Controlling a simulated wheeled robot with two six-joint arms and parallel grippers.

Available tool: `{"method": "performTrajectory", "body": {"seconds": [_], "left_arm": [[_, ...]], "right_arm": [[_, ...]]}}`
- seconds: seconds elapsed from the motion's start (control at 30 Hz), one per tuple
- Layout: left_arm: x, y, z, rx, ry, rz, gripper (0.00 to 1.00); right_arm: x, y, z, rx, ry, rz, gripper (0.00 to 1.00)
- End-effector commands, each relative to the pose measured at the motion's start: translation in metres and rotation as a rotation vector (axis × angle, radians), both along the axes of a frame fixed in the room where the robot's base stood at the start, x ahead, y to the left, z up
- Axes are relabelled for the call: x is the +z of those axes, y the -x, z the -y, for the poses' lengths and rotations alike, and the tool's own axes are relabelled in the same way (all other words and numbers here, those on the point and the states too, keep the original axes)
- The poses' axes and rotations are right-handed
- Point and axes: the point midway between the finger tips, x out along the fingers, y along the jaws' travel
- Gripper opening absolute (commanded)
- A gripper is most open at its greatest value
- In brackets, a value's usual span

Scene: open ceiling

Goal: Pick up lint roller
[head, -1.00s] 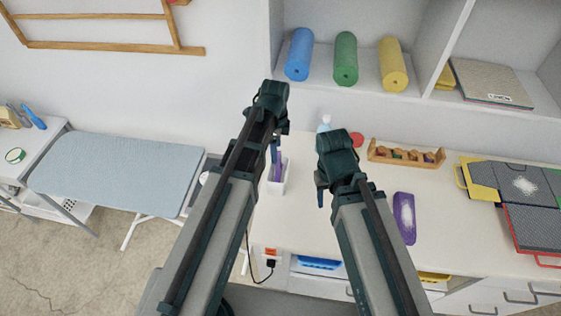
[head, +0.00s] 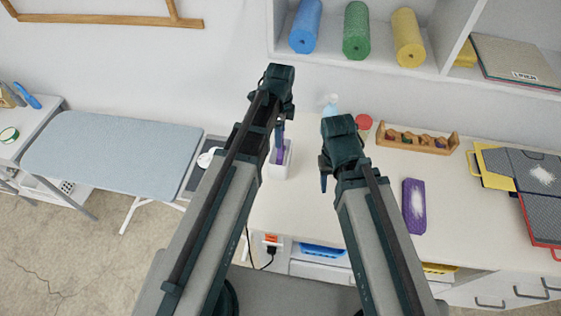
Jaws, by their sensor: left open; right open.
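No thing shows clearly as a lint roller. A purple upright piece (head: 276,157) in a white open holder (head: 279,170) on the counter may be its handle, but I cannot tell. My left gripper (head: 279,132) is open, above and partly in front of the holder, hiding its upper part; contact is unclear. My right gripper (head: 323,180) is open and empty over the counter, to the right of the holder.
The white counter (head: 300,215) carries a purple block with white powder (head: 414,207), a wooden rack (head: 417,138), a spray bottle (head: 331,104), a red round thing (head: 364,122) and stacked mats (head: 495,168). An ironing board (head: 110,155) stands at left. Rolls (head: 356,30) lie on the shelf.

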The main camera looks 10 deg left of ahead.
Motion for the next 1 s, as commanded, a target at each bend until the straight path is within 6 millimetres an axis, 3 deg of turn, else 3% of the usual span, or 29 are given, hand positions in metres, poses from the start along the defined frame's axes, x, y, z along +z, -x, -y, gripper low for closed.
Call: {"method": "performTrajectory", "body": {"seconds": [0.03, 0.1, 0.53, 1.0], "left_arm": [[-0.015, 0.0, 0.0, 0.0, 0.0, 0.0, 0.72], [-0.024, 0.0, 0.0, 0.0, 0.0, 0.0, 0.72], [-0.035, 0.0, 0.0, 0.0, 0.0, 0.0, 0.72], [-0.083, -0.001, 0.0, 0.0, 0.0, 0.0, 0.72]], "right_arm": [[-0.015, 0.0, 0.0, 0.002, 0.0, 0.0, 0.5], [-0.024, 0.0, 0.0, 0.004, 0.001, 0.0, 0.5], [-0.035, 0.0, 0.0, 0.008, 0.002, 0.0, 0.5], [-0.083, 0.0, 0.0, 0.011, 0.002, -0.001, 0.5]]}}
